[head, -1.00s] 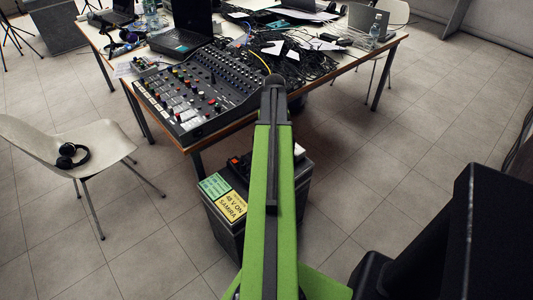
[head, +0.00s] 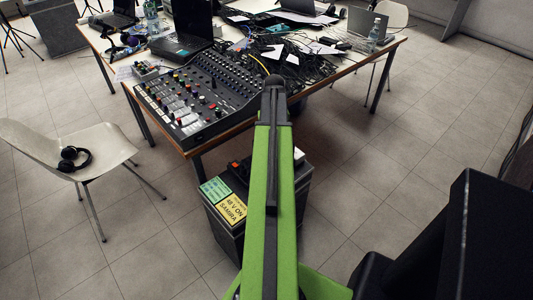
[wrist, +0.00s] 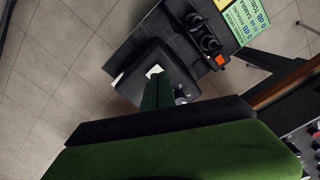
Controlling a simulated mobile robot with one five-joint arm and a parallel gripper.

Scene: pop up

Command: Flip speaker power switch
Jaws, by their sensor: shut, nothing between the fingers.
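A black box (head: 225,228), which looks like the speaker, stands on the floor below the table's near corner. It has green and yellow labels on top. A small red-orange switch (head: 235,164) shows on it, left of my green arm. In the wrist view the same switch (wrist: 221,60) sits beside black knobs or connectors, up and right of my gripper. My gripper (wrist: 157,80) is shut and empty, its fingers over the box's dark top in that view. Whether they touch it I cannot tell. My arm hides part of the box and the gripper in the head view.
A table (head: 150,128) with a mixing console (head: 205,95), laptops and tangled cables stands behind the box. A chair (head: 110,145) with headphones is at the left. A large black object (head: 490,235) fills the lower right. Tiled floor lies open right of the box.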

